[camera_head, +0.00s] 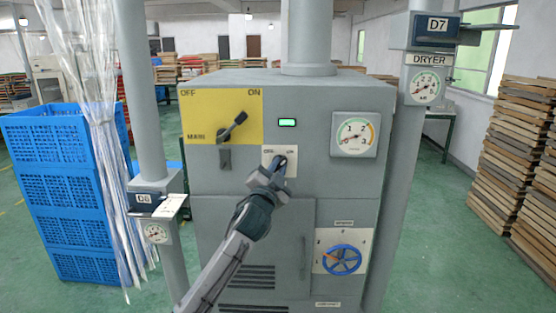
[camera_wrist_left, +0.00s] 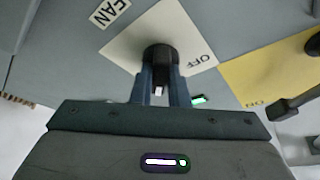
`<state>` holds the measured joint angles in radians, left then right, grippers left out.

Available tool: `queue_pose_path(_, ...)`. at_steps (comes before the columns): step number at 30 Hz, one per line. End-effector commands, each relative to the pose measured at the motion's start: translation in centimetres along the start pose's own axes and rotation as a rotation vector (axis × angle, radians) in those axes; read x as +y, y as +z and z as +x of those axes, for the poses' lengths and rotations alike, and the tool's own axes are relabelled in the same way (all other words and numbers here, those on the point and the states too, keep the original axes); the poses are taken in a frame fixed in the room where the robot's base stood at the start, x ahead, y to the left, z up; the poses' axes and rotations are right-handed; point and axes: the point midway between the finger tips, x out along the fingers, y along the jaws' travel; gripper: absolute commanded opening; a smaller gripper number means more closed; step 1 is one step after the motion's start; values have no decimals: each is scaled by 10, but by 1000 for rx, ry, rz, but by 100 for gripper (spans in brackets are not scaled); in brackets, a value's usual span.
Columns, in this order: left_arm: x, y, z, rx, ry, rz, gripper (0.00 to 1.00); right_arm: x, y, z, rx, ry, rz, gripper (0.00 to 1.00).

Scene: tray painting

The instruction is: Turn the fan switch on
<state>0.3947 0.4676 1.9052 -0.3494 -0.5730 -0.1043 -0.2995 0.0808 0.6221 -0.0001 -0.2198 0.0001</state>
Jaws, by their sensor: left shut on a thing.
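The fan switch is a black round knob on a small cream plate (camera_head: 291,168) with OFF and ON labels, in the middle of the grey cabinet front. In the left wrist view the knob (camera_wrist_left: 160,55) shows between my fingers, with OFF readable on the plate and a FAN label (camera_wrist_left: 110,12) beside it. My left gripper (camera_head: 277,168) is shut on this knob; it also shows in the left wrist view (camera_wrist_left: 160,82). The gripper hides part of the plate, and I cannot tell the knob's exact setting. My right gripper is out of view.
Above left is a yellow MAIN panel (camera_head: 200,105) with its black lever (camera_head: 235,124) tilted towards ON. A green lamp (camera_head: 287,122) is lit. A gauge (camera_head: 355,135) and a blue handwheel (camera_head: 341,260) are to the right. Blue crates (camera_head: 65,190) stand left.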

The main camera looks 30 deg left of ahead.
Motion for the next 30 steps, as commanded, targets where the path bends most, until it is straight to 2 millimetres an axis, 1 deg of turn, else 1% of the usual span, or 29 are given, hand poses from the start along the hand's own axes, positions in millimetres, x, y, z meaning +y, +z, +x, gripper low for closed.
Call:
queue_pose_path(1,-2,-1,1,-1,5,11,0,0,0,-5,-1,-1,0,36)
queue_pose_path(4,-1,-1,0,-1,11,29,0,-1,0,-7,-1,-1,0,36)
queue_pose_path(18,0,0,0,0,16,41,0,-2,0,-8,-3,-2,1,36)
queue_pose_path(19,0,0,0,0,16,41,17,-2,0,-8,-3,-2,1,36)
queue_pose_path(22,0,0,0,0,16,41,36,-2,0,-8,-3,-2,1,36)
queue_pose_path(30,0,0,0,0,16,40,36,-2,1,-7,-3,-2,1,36)
